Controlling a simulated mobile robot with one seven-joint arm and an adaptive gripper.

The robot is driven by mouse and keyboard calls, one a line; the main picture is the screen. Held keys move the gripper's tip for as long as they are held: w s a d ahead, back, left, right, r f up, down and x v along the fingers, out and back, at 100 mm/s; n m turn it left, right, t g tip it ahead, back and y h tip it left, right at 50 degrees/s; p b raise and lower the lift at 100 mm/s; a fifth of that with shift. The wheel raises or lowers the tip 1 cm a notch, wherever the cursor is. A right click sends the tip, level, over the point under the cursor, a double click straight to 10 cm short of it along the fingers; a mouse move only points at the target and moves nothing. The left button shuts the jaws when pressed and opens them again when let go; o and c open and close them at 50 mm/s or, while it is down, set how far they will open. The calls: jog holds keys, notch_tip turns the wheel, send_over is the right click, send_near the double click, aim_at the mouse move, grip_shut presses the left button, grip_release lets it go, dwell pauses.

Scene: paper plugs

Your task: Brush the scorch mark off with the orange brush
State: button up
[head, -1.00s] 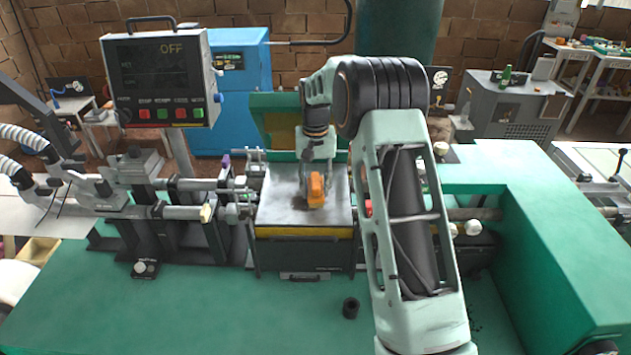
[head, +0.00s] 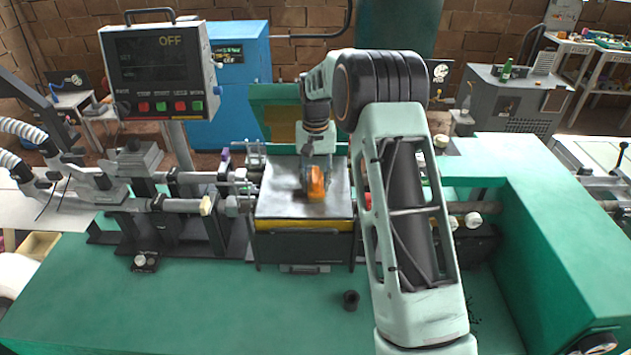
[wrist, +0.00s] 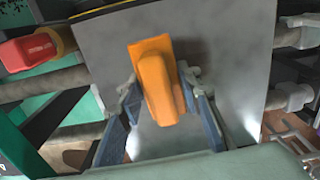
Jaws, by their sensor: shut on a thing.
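The orange brush (head: 316,183) is in my gripper (head: 317,167), over the middle of a grey metal plate (head: 276,205). In the wrist view, the brush (wrist: 160,85) sits between the two fingers of my gripper (wrist: 161,82), which are shut on it. The brush is low over the plate, close to its surface; I cannot tell whether its bristles touch. A faint dark smudge, perhaps the scorch mark (head: 318,209), shows on the plate around the brush. The brush and gripper hide part of the plate there.
The plate tops a dark box with a yellow band (head: 304,226) on a green machine bed (head: 200,310). Metal rods and clamps (head: 205,205) stand to the left. A control panel (head: 155,72) reads OFF. A small black cylinder (head: 351,300) stands on the bed in front.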

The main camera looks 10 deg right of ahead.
aim_at(294, 195)
jog(key=shift+f+b, duration=0.4)
jog(key=shift+f, duration=0.35)
jog(key=shift+a+r, duration=0.1)
